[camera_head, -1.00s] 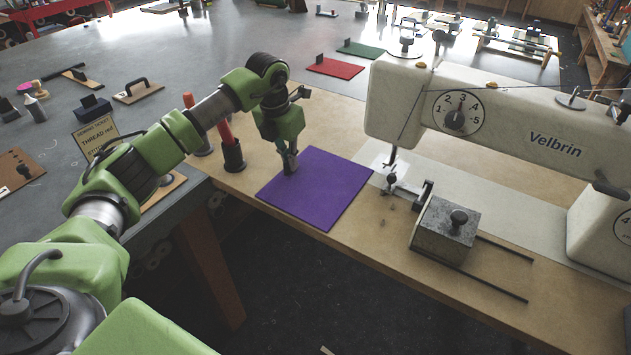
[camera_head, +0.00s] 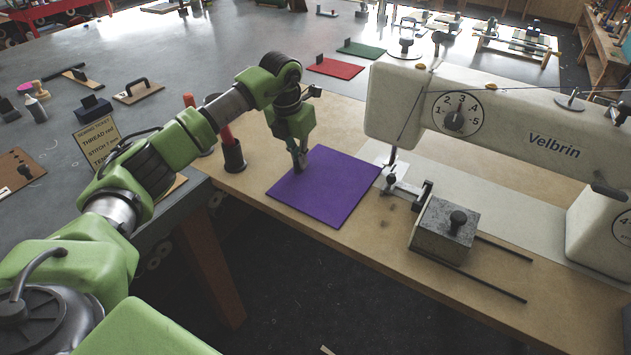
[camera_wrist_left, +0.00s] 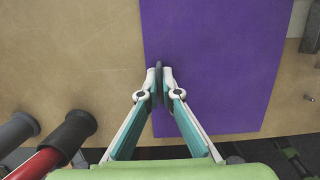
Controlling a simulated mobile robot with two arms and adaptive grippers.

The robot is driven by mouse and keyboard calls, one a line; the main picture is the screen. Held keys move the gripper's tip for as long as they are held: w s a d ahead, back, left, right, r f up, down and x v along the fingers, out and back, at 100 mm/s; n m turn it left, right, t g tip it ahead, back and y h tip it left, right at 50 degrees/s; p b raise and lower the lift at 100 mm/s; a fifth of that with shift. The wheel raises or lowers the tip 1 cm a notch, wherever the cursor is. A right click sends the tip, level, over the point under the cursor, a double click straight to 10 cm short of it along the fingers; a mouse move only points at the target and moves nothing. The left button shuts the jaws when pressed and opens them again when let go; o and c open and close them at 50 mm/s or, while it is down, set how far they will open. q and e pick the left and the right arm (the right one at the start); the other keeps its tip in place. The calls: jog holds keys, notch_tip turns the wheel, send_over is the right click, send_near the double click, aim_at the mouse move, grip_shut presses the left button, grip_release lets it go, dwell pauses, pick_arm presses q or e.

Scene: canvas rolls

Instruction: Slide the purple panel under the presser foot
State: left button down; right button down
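The purple panel (camera_head: 328,190) lies flat on the tan sewing table, left of the white sewing machine (camera_head: 490,115). It also fills much of the left wrist view (camera_wrist_left: 215,60). My left gripper (camera_head: 300,167) stands over the panel's left part. In the left wrist view, its fingertips (camera_wrist_left: 159,80) are closed around a thin dark upright tab (camera_wrist_left: 158,92) on the panel. The presser foot (camera_head: 391,172) is under the machine's head; the panel's right corner is just left of it, and I cannot tell if they touch. My right gripper is not in view.
A grey metal block (camera_head: 444,228) with a knob stands on rails right of the panel. Red (camera_head: 335,68) and green (camera_head: 361,49) panels lie farther back.

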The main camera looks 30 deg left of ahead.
aim_at(319, 164)
pick_arm(q)
jog(key=shift+w+d, duration=0.15)
jog(key=shift+w, duration=0.05)
jog(key=shift+w+d, duration=0.7)
jog(key=shift+w, duration=0.05)
jog(key=shift+w+d, duration=0.1)
dwell(0.4)
jog(key=shift+w+d, duration=0.6)
jog(key=shift+w, duration=0.1)
jog(key=shift+d, duration=0.25)
dwell(0.3)
jog(key=c, duration=2.6)
grip_release()
jog(key=shift+o, duration=0.2)
